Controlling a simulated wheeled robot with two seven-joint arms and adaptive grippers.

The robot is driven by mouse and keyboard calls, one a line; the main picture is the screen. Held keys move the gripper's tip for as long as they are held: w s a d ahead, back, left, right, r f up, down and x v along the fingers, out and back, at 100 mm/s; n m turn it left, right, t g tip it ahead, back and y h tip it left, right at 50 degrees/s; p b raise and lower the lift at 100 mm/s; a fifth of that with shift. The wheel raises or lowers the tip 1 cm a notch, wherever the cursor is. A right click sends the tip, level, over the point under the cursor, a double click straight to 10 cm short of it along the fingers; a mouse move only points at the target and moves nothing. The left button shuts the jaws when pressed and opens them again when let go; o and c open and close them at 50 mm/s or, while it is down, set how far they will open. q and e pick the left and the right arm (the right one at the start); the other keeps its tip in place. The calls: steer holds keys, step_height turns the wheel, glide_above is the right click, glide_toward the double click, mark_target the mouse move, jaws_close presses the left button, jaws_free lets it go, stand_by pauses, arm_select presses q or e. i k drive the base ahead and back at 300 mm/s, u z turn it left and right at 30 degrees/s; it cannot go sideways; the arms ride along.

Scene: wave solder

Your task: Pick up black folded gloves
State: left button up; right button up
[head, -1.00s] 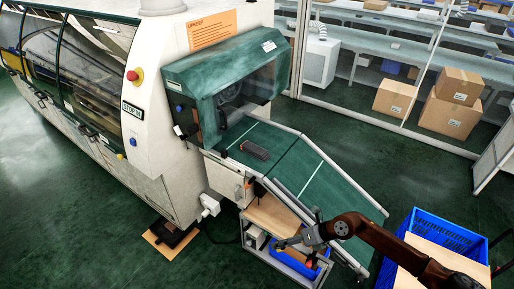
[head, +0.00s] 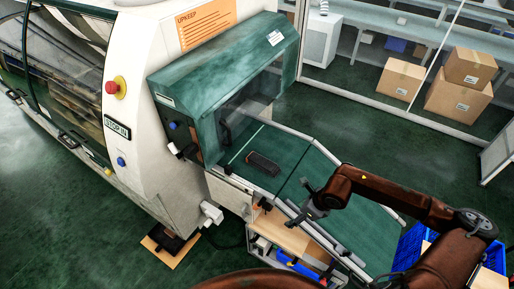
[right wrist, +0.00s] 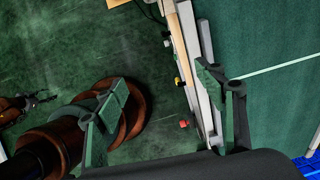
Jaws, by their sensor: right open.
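A small dark folded-looking item (head: 262,163) lies flat on the green conveyor by the machine's hood in the head view. It may be the black folded gloves; its material is too small to tell. My right gripper (head: 308,208) is by the conveyor's front rail, right of and nearer than that item, not touching it. In the right wrist view, the right gripper's fingers (right wrist: 165,105) are wide apart with nothing between them. A small gripper at the far left of that view (right wrist: 42,99) appears to be my left one; its jaw state is unclear.
The green conveyor (head: 350,225) slopes down to the right with a raised metal edge. A shelf (head: 285,237) with a blue bin (head: 297,262) is below it. A black object (head: 170,241) lies on a board on the floor. A blue crate (head: 408,245) stands at right.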

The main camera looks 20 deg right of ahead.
mark_target(266, 165)
steer(key=i, duration=1)
